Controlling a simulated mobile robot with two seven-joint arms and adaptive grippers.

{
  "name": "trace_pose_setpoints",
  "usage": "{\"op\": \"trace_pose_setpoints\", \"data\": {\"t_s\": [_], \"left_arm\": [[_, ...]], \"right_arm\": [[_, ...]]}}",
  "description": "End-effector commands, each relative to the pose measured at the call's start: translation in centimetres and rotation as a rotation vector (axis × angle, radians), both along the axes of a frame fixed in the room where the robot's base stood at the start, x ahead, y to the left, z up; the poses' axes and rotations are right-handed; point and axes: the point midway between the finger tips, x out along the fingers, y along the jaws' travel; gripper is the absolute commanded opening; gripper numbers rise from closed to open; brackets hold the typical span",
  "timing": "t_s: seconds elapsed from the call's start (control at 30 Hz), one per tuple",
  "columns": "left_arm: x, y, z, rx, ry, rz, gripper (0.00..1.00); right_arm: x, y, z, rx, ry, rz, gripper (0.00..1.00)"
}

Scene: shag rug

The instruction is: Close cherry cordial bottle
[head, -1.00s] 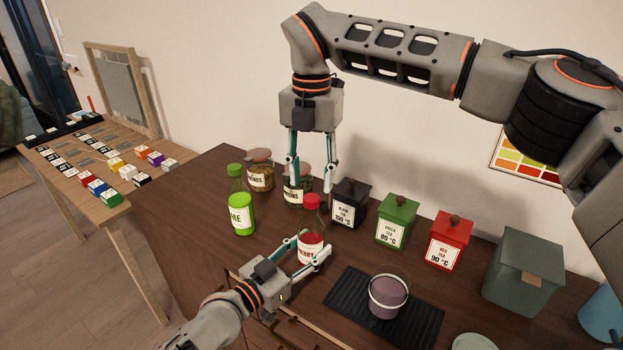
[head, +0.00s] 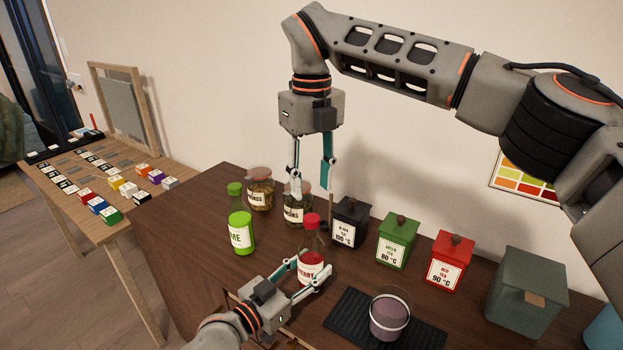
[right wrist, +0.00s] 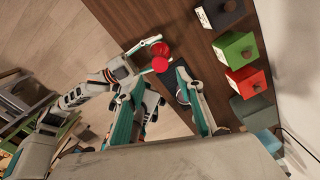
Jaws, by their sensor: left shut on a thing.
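The cherry cordial bottle (head: 311,268) is clear with red contents and a white label, and stands upright on the brown counter. Its red cap (head: 312,219) sits at the top of the neck; I cannot tell how tight it is. My left gripper (head: 307,281) is shut on the bottle's body from the front. My right gripper (head: 311,189) hangs pointing down above and behind the cap, with its fingers apart and empty. In the right wrist view the red cap (right wrist: 160,65) shows beyond the open fingers, with the bottle's red body beside it.
A green lime bottle (head: 241,233) stands to the left. Two jars (head: 297,210) stand behind. Black (head: 350,226), green (head: 397,243) and red (head: 449,264) tea boxes line the wall side. A purple pot (head: 389,318) sits on a black mat (head: 345,308) at the right.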

Motion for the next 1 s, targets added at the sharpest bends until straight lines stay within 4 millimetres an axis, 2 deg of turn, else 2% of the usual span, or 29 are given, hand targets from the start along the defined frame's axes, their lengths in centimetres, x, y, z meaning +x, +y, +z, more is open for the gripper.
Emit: {"op": "trace_pose_setpoints", "data": {"t_s": [0.47, 1.0], "left_arm": [[0.0, 0.0, -0.1, 0.001, 0.0, 0.0, 0.0], [0.0, 0.0, -0.1, 0.001, 0.0, 0.0, 0.0]], "right_arm": [[0.0, 0.0, -0.2, -0.001, 0.001, 0.021, 0.37], [0.0, 0.0, -7.0, 0.0, 0.001, 0.021, 0.37]]}}
